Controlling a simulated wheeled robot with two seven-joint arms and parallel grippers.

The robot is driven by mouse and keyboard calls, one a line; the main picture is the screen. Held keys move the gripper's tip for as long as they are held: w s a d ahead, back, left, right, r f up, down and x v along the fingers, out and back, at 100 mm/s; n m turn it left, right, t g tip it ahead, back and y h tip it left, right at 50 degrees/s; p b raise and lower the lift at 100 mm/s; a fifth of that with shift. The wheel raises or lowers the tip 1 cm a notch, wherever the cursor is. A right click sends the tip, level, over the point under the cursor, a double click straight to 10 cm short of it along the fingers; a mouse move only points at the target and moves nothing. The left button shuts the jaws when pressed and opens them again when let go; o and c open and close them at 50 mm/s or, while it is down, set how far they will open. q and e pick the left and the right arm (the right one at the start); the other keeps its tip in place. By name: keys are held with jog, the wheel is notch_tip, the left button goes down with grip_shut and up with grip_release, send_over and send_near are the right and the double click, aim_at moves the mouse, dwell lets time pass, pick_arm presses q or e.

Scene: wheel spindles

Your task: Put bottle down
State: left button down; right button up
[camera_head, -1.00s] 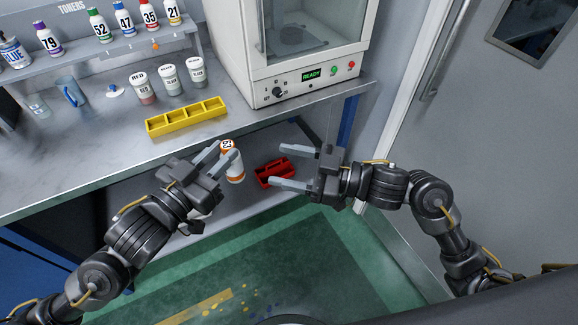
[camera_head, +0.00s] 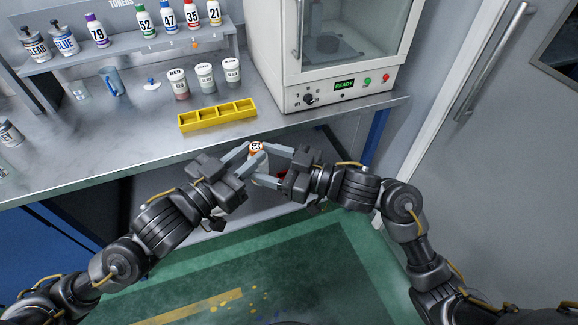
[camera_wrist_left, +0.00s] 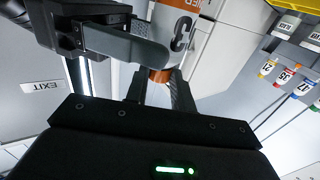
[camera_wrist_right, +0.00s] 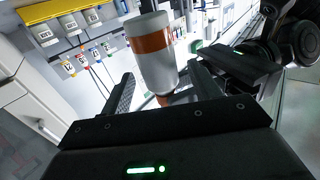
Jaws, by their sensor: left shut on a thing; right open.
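A white bottle with an orange band and orange cap (camera_head: 257,147) is held in front of the bench edge. It also shows large in the right wrist view (camera_wrist_right: 152,52) and partly in the left wrist view (camera_wrist_left: 184,22). My left gripper (camera_head: 246,158) is shut on the bottle near its cap. My right gripper (camera_head: 277,160) is open, with its fingers close around the bottle from the other side. In the right wrist view the bottle stands between the right fingers (camera_wrist_right: 160,90); I cannot tell whether they touch it.
A yellow slotted tray (camera_head: 217,115) lies near the front of the metal bench (camera_head: 120,160). Three labelled jars (camera_head: 204,78) stand behind it. Several numbered bottles (camera_head: 168,18) stand on a shelf. A white cabinet (camera_head: 335,90) reading READY stands at right. A red item below is mostly hidden.

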jog(key=shift+x, duration=1)
jog(key=shift+d, duration=0.1)
jog(key=c, duration=1.1)
pick_arm(q)
jog(key=c, duration=1.1)
grip_release()
